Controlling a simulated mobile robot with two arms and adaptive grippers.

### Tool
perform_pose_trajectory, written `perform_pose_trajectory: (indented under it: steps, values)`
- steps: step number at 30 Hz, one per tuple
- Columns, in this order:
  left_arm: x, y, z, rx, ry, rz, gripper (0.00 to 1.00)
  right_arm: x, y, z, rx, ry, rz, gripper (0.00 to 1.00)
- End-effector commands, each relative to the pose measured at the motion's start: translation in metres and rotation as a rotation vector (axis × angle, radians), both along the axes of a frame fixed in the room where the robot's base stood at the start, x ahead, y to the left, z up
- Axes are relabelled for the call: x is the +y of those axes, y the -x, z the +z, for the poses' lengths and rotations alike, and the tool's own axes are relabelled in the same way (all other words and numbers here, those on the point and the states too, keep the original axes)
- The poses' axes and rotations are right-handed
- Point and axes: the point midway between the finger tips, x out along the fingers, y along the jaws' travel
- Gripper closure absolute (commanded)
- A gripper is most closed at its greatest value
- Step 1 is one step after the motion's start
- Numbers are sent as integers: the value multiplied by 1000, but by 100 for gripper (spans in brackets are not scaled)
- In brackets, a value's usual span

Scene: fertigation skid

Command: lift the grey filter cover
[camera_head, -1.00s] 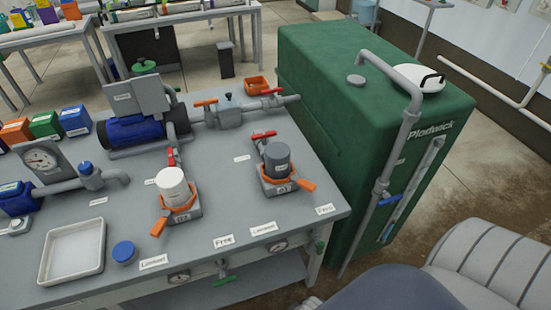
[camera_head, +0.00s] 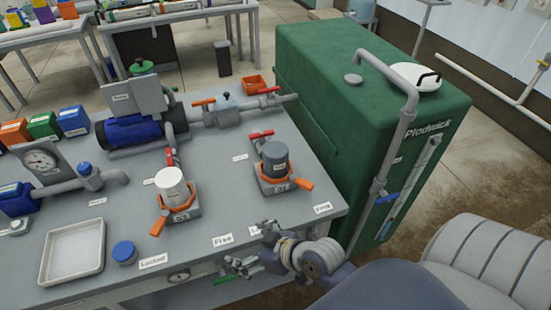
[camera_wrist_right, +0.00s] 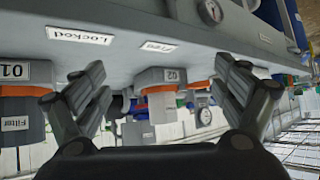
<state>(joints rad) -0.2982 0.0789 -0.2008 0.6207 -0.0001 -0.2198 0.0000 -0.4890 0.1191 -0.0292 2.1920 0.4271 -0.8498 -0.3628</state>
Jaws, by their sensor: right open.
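The grey filter cover (camera_head: 276,157) sits upright in an orange ring on the right filter base on the bench. An orange handle (camera_head: 299,185) sticks out toward the front right. In the right wrist view, which looks upside down, a grey cover (camera_wrist_right: 31,133) with a "Filter" label is at the left edge below the "01" plate. My right gripper (camera_head: 236,265) is at the bench's front edge, in front of and apart from the cover. Its fingers (camera_wrist_right: 165,95) are spread and empty in the wrist view. My left gripper is not in view.
A white-topped filter (camera_head: 172,186) with an orange ring stands left of the grey one. A pale tray (camera_head: 73,252) and a blue cap (camera_head: 124,252) lie at the front left. Pipes and a blue pump (camera_head: 135,133) stand behind. A green tank (camera_head: 370,110) flanks the bench's right.

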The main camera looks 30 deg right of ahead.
Motion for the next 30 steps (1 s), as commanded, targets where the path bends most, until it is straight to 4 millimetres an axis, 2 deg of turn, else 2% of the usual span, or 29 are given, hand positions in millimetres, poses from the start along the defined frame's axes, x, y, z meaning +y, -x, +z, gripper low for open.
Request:
perform_pose_trajectory:
  steps: [5, 9, 15, 18, 23, 30]
  values:
    - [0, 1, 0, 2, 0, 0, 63, -24, -51, 22, -254, -64, -81, 9]
    - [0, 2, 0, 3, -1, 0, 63, -71, -82, 40, -453, -78, -235, 9]
    - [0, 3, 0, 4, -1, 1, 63, -144, -97, 50, -624, -36, -473, 9]
    - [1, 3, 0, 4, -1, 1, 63, -168, -96, 51, -661, -12, -551, 9]
    - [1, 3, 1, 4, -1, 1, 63, -185, -101, 52, -685, 4, -604, 9]
    - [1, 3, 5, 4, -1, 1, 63, -194, -135, 53, -686, 4, -605, 9]
